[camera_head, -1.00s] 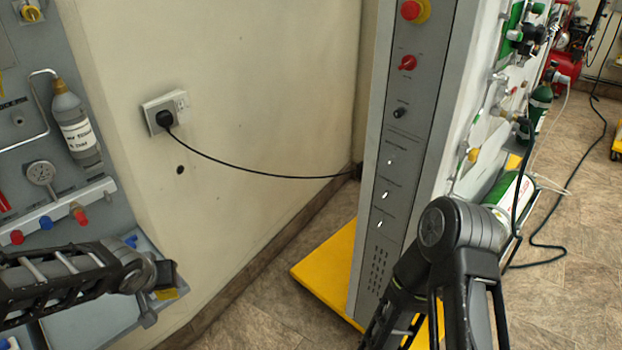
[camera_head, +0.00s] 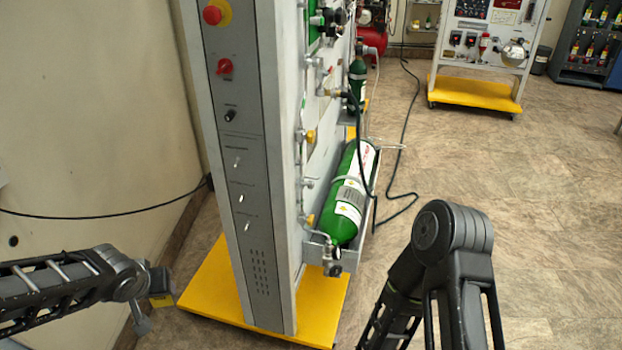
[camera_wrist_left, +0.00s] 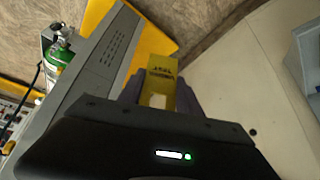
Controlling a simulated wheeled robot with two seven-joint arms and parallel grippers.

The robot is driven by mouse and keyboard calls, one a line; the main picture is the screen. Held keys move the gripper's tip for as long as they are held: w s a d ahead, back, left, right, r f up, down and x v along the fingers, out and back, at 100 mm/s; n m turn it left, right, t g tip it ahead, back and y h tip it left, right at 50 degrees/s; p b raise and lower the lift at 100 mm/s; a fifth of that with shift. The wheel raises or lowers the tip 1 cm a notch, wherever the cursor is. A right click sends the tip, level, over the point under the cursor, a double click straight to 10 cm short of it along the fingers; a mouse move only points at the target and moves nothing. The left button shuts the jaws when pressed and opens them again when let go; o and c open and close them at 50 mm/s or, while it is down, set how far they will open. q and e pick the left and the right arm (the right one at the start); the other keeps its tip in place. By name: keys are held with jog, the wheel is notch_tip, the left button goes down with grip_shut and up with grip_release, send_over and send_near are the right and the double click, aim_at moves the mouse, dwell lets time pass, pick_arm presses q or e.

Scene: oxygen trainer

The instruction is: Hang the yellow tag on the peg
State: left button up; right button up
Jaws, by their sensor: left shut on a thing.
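The yellow tag (camera_wrist_left: 161,82) shows in the left wrist view, with dark printed text that reads upside down. My left gripper (camera_wrist_left: 160,100) is shut on it, one finger on each side. In the head view the left gripper (camera_head: 160,285) is at the lower left, with a small bit of the yellow tag (camera_head: 162,300) below it. It is held in the air, left of the grey trainer cabinet (camera_head: 240,180). My right arm comes in at the lower right, but its gripper is out of the picture.
The cabinet stands on a yellow base (camera_head: 215,285) and carries a red knob and switches. A green cylinder (camera_head: 350,195) lies on its right side. A black cable (camera_head: 100,215) crosses the left wall. Open floor (camera_head: 500,220) lies to the right.

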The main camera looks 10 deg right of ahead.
jog(key=o, duration=0.6)
pick_arm(q)
jog(key=shift+w+r, duration=0.15)
jog(key=shift+r, duration=1.1)
jog(key=shift+w+r, duration=0.15)
jog(key=shift+r, duration=1.1)
